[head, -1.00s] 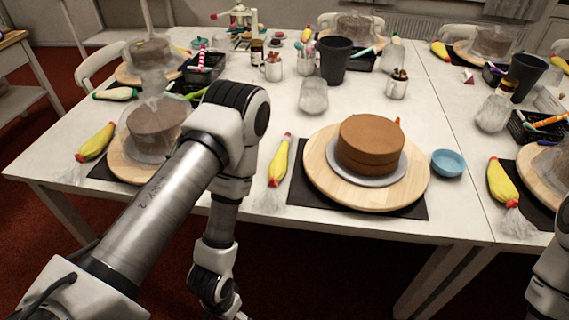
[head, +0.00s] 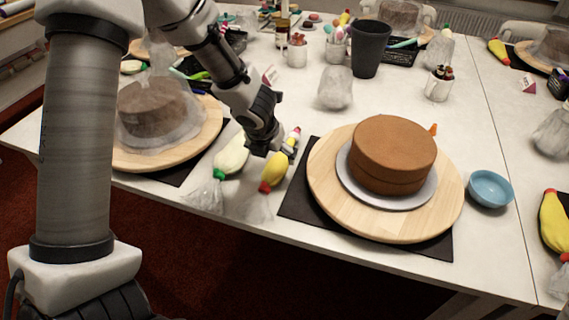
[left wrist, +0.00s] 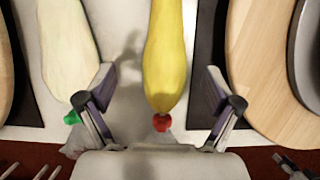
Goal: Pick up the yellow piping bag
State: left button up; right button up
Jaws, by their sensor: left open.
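A yellow piping bag with a red tip (head: 273,174) lies on the white table between a pale bag with a green tip and the dark mat under the cake. My left gripper (head: 262,149) is over this bag and hides part of it in the head view. In the left wrist view the yellow bag (left wrist: 165,55) runs between the two spread fingers of the left gripper (left wrist: 159,80), with its red tip toward the palm. The fingers are apart, with a gap on each side of the bag.
The pale bag (head: 231,155) lies close left of the yellow one; it also shows in the left wrist view (left wrist: 68,50). A wooden turntable (head: 325,190) with a brown cake (head: 390,155) stands to the right, beside a blue bowl (head: 489,188). Another yellow bag (head: 553,222) lies far right.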

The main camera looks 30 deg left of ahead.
aim_at(276, 162)
pick_arm(q)
jog(key=shift+s+d+f+b, duration=0.2)
jog(key=shift+s+f+b, duration=0.3)
jog(key=shift+f, duration=0.3)
jog(key=x, duration=0.2)
jog(key=b+x, duration=0.1)
jog(key=shift+w+d+f, duration=0.2)
jog(key=shift+w+f, duration=0.05)
jog(key=shift+w, duration=0.2)
jog(key=shift+w+f, duration=0.2)
jog(key=shift+w, duration=0.05)
jog(key=shift+s+r, duration=0.25)
jog(key=shift+c, duration=0.3)
jog(key=shift+s, duration=0.1)
jog(key=c, duration=0.8)
pick_arm(e)
jog(key=shift+s+f, duration=0.25)
jog(key=shift+f, duration=0.35)
jog(key=shift+s+f, duration=0.2)
jog(key=shift+f, duration=0.35)
